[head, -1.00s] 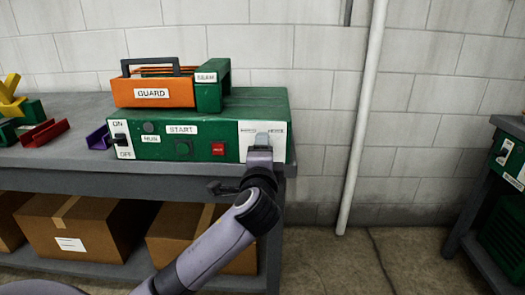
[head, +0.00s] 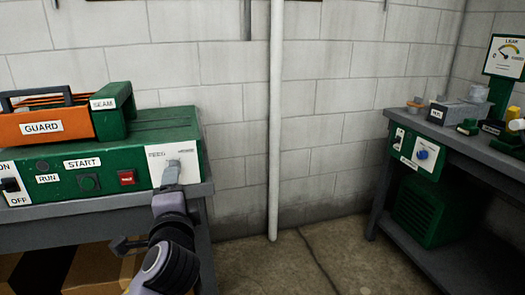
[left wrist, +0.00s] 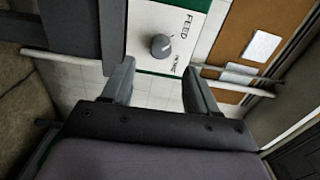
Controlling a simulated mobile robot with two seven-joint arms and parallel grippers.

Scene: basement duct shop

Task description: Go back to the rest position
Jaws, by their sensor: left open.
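My left gripper (head: 172,172) is in front of the white FEED panel (head: 155,158) at the right end of the green machine (head: 60,180). In the left wrist view its two fingers (left wrist: 160,80) are apart with nothing between them. The grey feed knob (left wrist: 161,46) sits just beyond the fingertips there, clear of both fingers as seen. In the head view the gripper hides the knob. My right gripper is in neither view.
An orange GUARD box (head: 45,128) and a green SEAM block (head: 112,110) sit on the machine. A white pipe (head: 275,120) runs down the block wall. A second bench (head: 460,148) stands at right, with a green unit (head: 425,210) below. Open floor (head: 320,250) lies between the benches.

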